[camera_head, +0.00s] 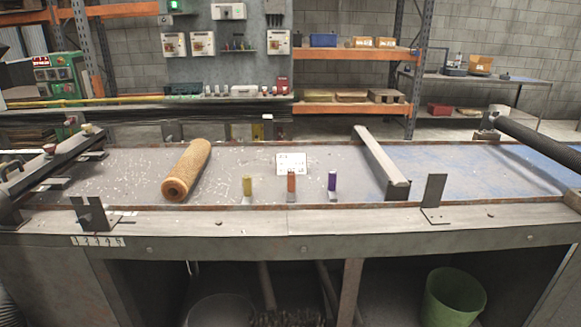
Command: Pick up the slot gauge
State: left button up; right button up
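Three small upright pieces with metal lower ends stand in a row near the bench's front edge: a yellow-topped one (247,186), an orange-topped one (291,182) and a purple-topped one (332,181). They look like gauges, but I cannot tell which is the slot gauge. A white card (291,163) with small dark marks is behind the orange-topped piece. Neither of my grippers is in view.
A grey metal bar (381,161) lies across the bench right of the small pieces. Upright metal brackets (434,196) stand along the front edge. A dark roller (540,146) is at the right and a dark rail frame (52,170) at the left. A green bin (453,296) is below.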

aim_at(332, 194)
jog(key=i+l, duration=0.1)
jog(key=i, duration=0.8)
jog(key=u, duration=0.05)
